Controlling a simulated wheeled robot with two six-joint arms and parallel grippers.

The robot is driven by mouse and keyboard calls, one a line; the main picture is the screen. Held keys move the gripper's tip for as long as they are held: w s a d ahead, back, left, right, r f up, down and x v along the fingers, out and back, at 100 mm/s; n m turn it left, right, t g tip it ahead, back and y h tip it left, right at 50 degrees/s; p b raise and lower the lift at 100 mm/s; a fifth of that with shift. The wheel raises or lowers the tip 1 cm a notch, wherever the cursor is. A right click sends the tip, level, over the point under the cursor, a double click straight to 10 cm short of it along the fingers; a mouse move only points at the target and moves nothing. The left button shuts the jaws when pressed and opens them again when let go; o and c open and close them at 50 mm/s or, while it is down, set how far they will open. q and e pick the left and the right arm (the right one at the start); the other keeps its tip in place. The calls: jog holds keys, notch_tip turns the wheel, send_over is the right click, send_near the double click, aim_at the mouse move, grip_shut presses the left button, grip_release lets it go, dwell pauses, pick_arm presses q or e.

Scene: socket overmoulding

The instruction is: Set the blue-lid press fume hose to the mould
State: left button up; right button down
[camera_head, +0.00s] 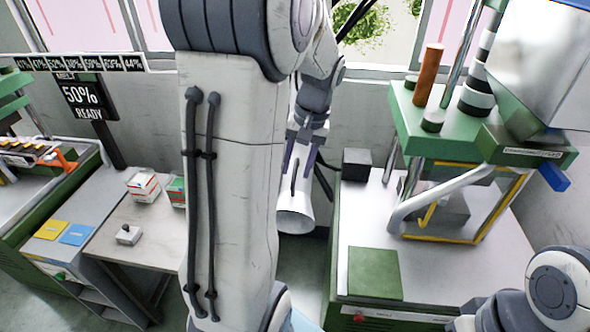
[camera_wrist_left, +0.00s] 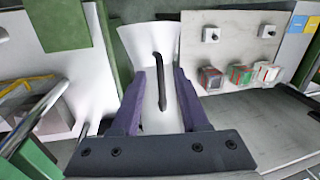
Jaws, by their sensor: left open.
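The white flared fume hose nozzle (camera_head: 295,213) hangs left of the press bench, with a dark bar handle on its side. My left gripper (camera_head: 298,167) is above it, with its purple fingers pointing down to it. In the left wrist view the open fingers (camera_wrist_left: 158,78) stand either side of the nozzle (camera_wrist_left: 148,42) and its black handle; I cannot tell whether they touch. The green press (camera_head: 450,135) has a yellow-framed guard with a grey block (camera_head: 450,212), perhaps the mould, behind it. My right gripper is out of view.
A pale bent pipe (camera_head: 440,195) crosses the press front. A green pad (camera_head: 374,272) lies on the bench, and a black box (camera_head: 357,163) stands at its back left. A side table with small boxes (camera_head: 143,186) is at left. My left arm hides the middle.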

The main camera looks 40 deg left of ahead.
pick_arm(q)
jog(key=shift+s+a+f, duration=0.1)
jog(key=shift+f, duration=0.5)
jog(key=shift+s+a+f, duration=0.1)
jog(key=shift+f, duration=0.5)
grip_shut()
dwell(0.6)
